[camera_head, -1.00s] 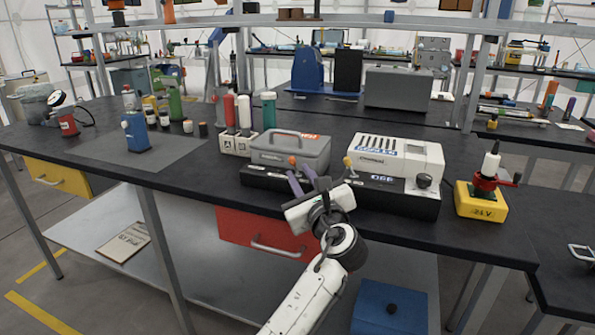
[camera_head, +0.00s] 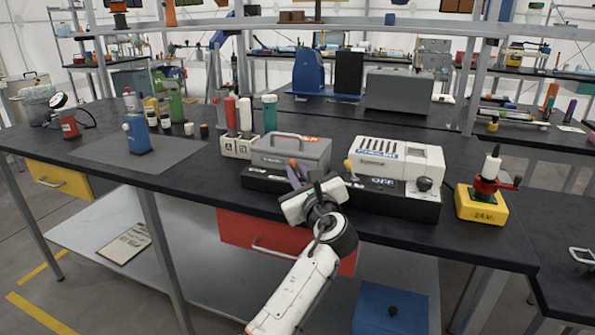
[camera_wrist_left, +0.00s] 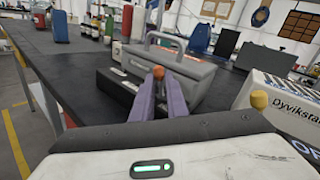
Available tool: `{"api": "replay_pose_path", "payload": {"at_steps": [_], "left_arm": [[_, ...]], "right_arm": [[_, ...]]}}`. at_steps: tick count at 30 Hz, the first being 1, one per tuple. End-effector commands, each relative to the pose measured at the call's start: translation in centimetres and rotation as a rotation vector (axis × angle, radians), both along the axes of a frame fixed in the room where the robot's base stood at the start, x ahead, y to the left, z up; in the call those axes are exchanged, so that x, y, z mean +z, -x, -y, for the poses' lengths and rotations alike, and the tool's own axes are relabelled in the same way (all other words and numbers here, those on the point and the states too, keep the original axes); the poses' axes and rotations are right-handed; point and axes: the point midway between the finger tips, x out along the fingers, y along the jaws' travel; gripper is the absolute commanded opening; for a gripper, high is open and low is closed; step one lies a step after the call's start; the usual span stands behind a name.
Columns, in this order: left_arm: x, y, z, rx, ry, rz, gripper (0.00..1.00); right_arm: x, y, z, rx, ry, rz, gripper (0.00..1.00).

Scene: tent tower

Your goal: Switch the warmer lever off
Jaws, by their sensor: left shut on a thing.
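A grey box with a carrying handle (camera_head: 290,152) and a white boxy device with dark vent slots (camera_head: 398,158) sit side by side on a black base (camera_head: 405,203). A lever with an orange knob (camera_head: 293,162) stands in front of the grey box. A yellow-knobbed lever (camera_head: 348,165) stands in front of the white device, with an "OFF" label to its right. My left gripper (camera_head: 297,172) has its purple fingers closed on the orange-knobbed lever. In the left wrist view the orange knob (camera_wrist_left: 158,72) shows at the fingertips; the lever's stem is hidden. I cannot tell which device is the warmer.
A yellow block with a red and black fitting (camera_head: 482,203) stands to the right. Red, white and green bottles (camera_head: 268,112) stand behind the grey box. Red drawer (camera_head: 235,230) lies below the table edge.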

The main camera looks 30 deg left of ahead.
Motion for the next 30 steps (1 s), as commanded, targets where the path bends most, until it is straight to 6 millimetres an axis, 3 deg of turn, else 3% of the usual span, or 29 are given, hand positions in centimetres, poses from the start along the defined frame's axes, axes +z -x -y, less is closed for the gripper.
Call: {"api": "replay_pose_path", "payload": {"at_steps": [5, 14, 15, 16, 26, 30], "left_arm": [[0.5, 0.0, -0.1, 0.000, 0.062, 0.011, 0.00], [-0.1, 0.1, -0.1, 0.001, 0.080, 0.018, 0.00], [-0.1, 0.1, -0.2, 0.001, 0.079, 0.018, 0.15], [-0.1, 0.1, -0.1, 0.001, 0.079, 0.017, 0.20], [0.0, 0.2, 0.0, 0.000, 0.078, 0.018, 0.21], [0.0, 1.0, 1.1, -0.001, 0.078, 0.017, 0.21]], "right_arm": [[2.1, 0.1, 0.1, -0.001, 0.003, 0.000, 0.31], [1.2, 0.1, 0.3, -0.003, 0.008, -0.005, 0.31], [1.3, 0.0, 0.3, -0.004, 0.008, -0.005, 0.31], [1.3, 0.0, 0.3, -0.004, 0.008, -0.004, 0.31], [1.5, -0.1, 0.3, -0.004, 0.008, -0.002, 0.31], [1.7, -0.1, 0.3, -0.005, 0.006, -0.002, 0.31]]}}
